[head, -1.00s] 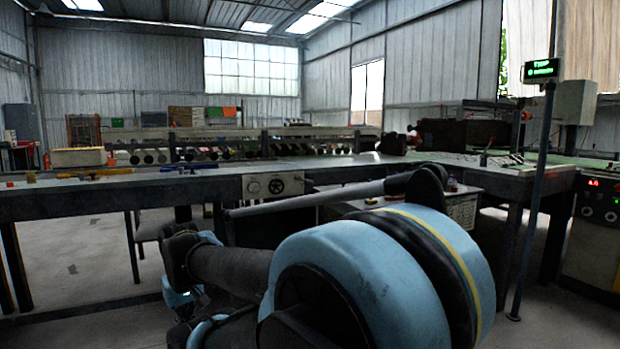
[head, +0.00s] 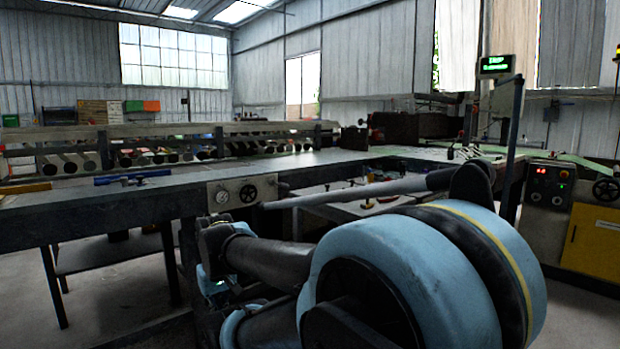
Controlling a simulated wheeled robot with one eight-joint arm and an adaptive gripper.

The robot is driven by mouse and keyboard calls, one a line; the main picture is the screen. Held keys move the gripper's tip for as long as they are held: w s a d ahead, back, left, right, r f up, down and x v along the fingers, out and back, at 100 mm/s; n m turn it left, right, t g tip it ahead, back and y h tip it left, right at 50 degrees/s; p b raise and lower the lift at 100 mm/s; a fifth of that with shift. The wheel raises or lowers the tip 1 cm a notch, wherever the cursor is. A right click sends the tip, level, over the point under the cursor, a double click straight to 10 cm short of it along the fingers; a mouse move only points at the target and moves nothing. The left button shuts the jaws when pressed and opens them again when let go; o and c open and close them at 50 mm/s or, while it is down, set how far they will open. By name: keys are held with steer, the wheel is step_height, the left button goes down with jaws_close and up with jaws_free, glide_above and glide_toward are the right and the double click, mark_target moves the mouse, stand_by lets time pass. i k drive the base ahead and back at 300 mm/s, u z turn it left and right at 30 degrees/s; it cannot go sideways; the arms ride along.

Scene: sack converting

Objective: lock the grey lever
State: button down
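I cannot make out a grey lever for certain in the head view. Small upright handles (head: 456,152) stand on the far green-topped table at the right, too small to tell their kind or colour. A panel with a gauge and a black handwheel (head: 243,192) is on the front of the long table. My blue and black arm fills the lower middle and hides part of the table and floor. The fingers of my gripper do not show.
The long grey table (head: 110,205) runs across in front of my arm. A dark post with a green display (head: 496,66) stands at the right. Bare floor (head: 100,290) shows at lower left.

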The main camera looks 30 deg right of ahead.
mark_target(270, 181)
steer(key=z, duration=0.55)
steer(key=i, duration=1)
steer(key=z, duration=0.8)
steer(key=i, duration=0.35)
steer(key=z, duration=0.1)
